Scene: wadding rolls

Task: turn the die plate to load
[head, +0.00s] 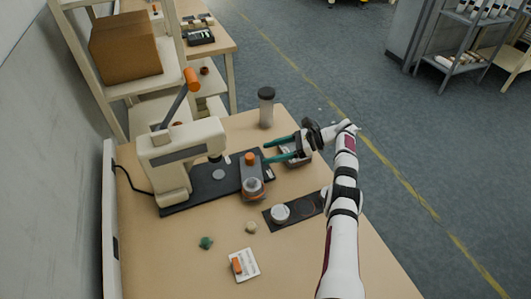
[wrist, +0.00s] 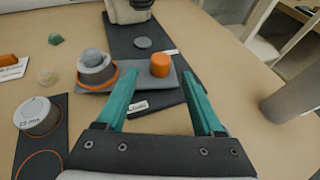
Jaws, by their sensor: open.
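The die plate (wrist: 128,82) is a grey slab on the dark base of the press (head: 180,155). An orange knob (wrist: 160,64) stands on its right part in the wrist view; the knob also shows in the head view (head: 250,158). A grey round piece (wrist: 93,60) with an orange ring around its foot sits at the plate's other end. My gripper (head: 266,153) has teal fingers, open and empty. In the wrist view the knob appears between the fingertips (wrist: 160,74), just beyond them; I see no contact. A small white label (wrist: 138,106) lies between the fingers.
A white lidded tin (head: 280,213) stands on a dark mat. A grey cylinder (head: 266,107) stands behind the plate. A green piece (head: 206,242) and a white card (head: 243,265) are at the front.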

